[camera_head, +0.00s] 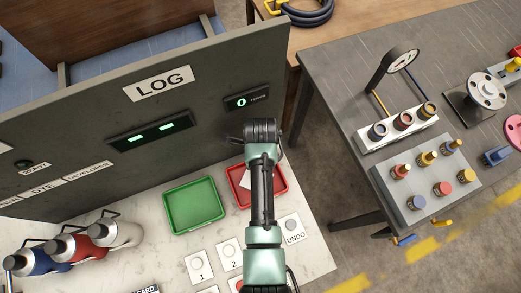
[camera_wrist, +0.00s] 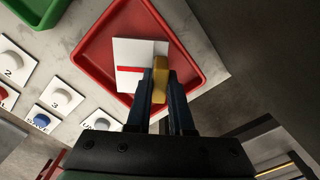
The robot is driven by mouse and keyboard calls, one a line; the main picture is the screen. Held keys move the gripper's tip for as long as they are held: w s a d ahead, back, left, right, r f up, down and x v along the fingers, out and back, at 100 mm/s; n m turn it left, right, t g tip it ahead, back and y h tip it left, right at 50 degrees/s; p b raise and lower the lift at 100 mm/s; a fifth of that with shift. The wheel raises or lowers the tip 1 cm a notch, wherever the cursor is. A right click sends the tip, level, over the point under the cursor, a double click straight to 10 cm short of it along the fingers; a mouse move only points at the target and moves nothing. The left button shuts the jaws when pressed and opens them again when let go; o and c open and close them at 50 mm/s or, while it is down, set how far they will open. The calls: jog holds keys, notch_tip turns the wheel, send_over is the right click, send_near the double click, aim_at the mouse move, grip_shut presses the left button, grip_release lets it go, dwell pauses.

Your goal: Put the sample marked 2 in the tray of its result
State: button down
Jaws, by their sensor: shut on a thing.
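In the wrist view a white square sample card (camera_wrist: 130,52) with a red stripe and a yellow tab (camera_wrist: 161,78) lies over the red tray (camera_wrist: 192,35). My gripper (camera_wrist: 160,88) is shut on the yellow tab. Whether the card touches the tray floor cannot be told. No number shows on it. In the head view the red tray (camera_head: 277,178) is partly behind my arm, with a bit of the white card (camera_head: 245,182) showing; the fingertips are hidden. The green tray (camera_head: 194,205) stands to its left and looks empty.
A dark panel marked LOG (camera_head: 158,84) stands behind the trays. Numbered buttons (camera_head: 200,265) and an UNDO button (camera_head: 292,227) are in front. Several bottles (camera_head: 85,245) stand at left. A separate grey table (camera_head: 340,75) with a sample rack (camera_head: 425,185) is at right.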

jog(key=c, duration=0.8)
grip_release()
notch_tip(320, 180, up, 12)
jog(key=shift+r, duration=0.15)
